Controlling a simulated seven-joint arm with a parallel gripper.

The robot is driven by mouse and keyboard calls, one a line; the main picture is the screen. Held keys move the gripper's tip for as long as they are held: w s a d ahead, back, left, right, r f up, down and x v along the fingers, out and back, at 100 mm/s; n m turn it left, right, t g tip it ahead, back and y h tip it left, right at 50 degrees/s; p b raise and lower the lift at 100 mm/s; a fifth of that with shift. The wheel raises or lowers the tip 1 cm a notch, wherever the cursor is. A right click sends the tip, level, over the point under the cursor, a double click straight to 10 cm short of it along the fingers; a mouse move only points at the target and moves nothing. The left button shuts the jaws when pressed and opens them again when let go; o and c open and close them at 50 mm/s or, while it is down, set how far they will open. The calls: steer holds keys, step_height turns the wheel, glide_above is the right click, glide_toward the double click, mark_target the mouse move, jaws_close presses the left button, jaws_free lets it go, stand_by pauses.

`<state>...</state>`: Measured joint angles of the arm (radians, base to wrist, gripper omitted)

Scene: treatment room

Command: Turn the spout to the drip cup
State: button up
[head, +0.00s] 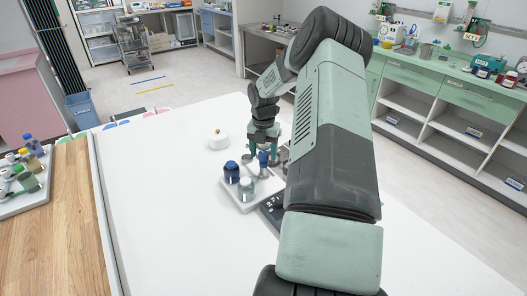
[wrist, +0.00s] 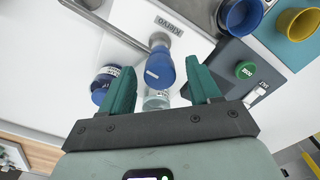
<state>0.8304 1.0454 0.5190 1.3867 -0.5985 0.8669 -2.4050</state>
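My gripper (head: 263,150) is over the white table, pointing down. Its two green fingers (wrist: 160,72) are open, apart and empty. A part with a blue rounded end and a pale top (wrist: 160,66) shows between the fingertips in the wrist view; whether they touch it, I cannot tell. In the head view this blue part (head: 263,160) stands just under my gripper on a white tray (head: 268,190). A blue cup (wrist: 240,14) and a yellow cup (wrist: 297,22) are at the top right of the wrist view. I cannot make out for sure which part is the spout or which is the drip cup.
A green knob (wrist: 245,70) shows right of my fingers. A white lidded pot (head: 218,141) stands behind. The table's left side is clear.

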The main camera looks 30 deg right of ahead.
step_height(320, 180, up, 11)
stand_by(0.6)
steer(key=shift+f, duration=0.1)
